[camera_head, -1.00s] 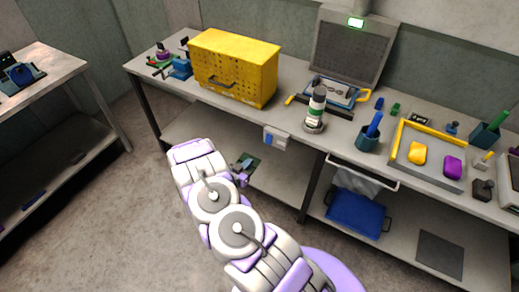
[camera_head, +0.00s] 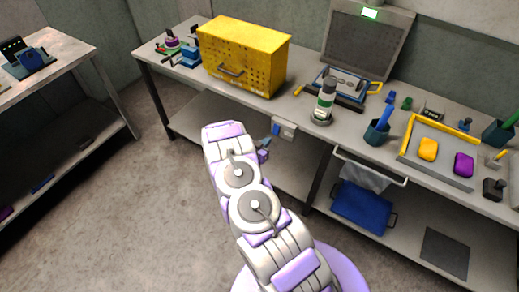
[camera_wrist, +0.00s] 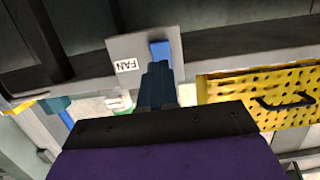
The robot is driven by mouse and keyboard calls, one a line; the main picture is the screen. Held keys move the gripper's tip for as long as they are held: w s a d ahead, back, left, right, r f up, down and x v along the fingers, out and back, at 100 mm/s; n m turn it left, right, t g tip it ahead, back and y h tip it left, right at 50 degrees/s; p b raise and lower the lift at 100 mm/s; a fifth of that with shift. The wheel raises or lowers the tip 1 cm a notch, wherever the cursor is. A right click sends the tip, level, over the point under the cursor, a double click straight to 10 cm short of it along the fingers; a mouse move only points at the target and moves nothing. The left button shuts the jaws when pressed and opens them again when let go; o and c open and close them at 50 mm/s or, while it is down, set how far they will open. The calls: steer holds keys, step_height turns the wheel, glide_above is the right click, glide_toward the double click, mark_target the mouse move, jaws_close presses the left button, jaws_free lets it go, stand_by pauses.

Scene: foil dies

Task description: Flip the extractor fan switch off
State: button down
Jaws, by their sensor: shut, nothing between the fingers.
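The fan switch is a pale box (camera_head: 286,124) on the front edge of the workbench, below the yellow cabinet, with a blue rocker (camera_head: 277,128) on its left part. In the wrist view, which looks upside down, its grey plate (camera_wrist: 127,44) carries a "FAN" label (camera_wrist: 126,66) and the blue rocker (camera_wrist: 160,50). My gripper (camera_head: 265,146) is just below and left of the switch in the head view, mostly hidden by my arm. In the wrist view its shut, empty fingers (camera_wrist: 157,72) point at the rocker and overlap its edge. I cannot tell whether they touch.
The yellow cabinet (camera_head: 243,57) stands on the bench above the switch; it also shows in the wrist view (camera_wrist: 262,92). A bottle (camera_head: 324,100) stands on the round base to its right. A lower shelf (camera_head: 205,118) runs beneath the bench. The floor on the left is clear.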

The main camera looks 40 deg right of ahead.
mark_target(275, 133)
steer(key=x, duration=0.4)
steer(key=shift+d+f+b, duration=0.1)
steer(key=shift+d+b, duration=0.1)
steer(key=shift+b, duration=0.1)
steer(key=shift+w+d, duration=0.1)
steer(key=shift+d, duration=0.05)
steer(key=shift+w, duration=0.1)
